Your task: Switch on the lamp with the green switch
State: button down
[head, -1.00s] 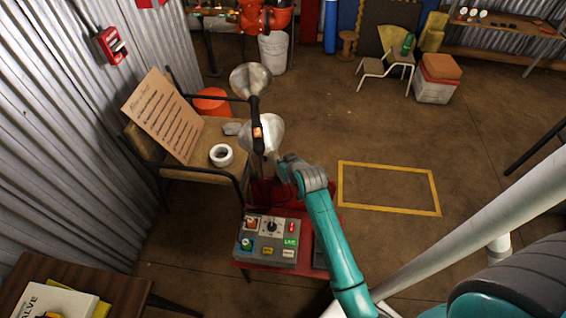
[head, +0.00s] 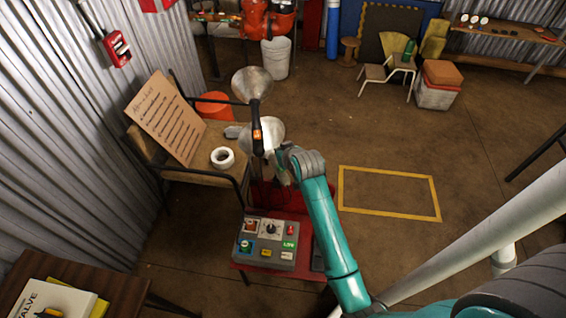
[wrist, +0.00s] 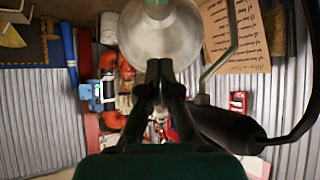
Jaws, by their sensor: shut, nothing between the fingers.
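Two metal cone lamp shades show in the head view, an upper one (head: 251,82) and a lower one (head: 263,137). A black lamp stem with a small orange, lit-looking switch (head: 257,134) runs between them. I cannot make out a green switch on either lamp. My gripper (head: 283,178) is just right of and below the lower shade, partly hidden by my wrist. In the wrist view my gripper (wrist: 160,68) is shut and empty, its tips in front of a metal shade (wrist: 160,35). A black lamp part (wrist: 235,130) lies to its right. Contact cannot be told.
A grey control box (head: 267,243) with a knob, coloured buttons and a green label sits on a red stand below my gripper. The floor around the yellow rectangle (head: 389,171) is clear.

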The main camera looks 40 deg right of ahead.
jog(key=s+a+r, duration=0.1)
jog(key=s+r, duration=0.4)
jog(key=r, duration=0.2)
jog(key=shift+a+r, duration=0.2)
jog(key=shift+a, duration=0.2)
jog(key=s+a+f+n+t+y, duration=0.1)
jog(key=s+a+f, duration=0.3)
jog(key=s+a, duration=0.35)
jog(key=s+a+f+n+t, duration=0.1)
jog(key=s+a+f, duration=0.3)
jog(key=s+a, duration=0.4)
jog(key=s+a+r+t+y, duration=0.1)
jog(key=s+a+r, duration=0.1)
jog(key=s, duration=0.5)
jog(key=s+a+r+n+t, duration=0.1)
jog(key=s+r, duration=0.3)
jog(key=s, duration=0.4)
jog(key=s+a+r+n+t+y, duration=0.1)
jog(key=s+a+r, duration=0.2)
jog(key=s, duration=0.4)
jog(key=shift+s+a+r+y, duration=0.15)
jog(key=shift+a+r+y, duration=0.15)
jog(key=shift+a+r, duration=0.05)
dwell(2.8)
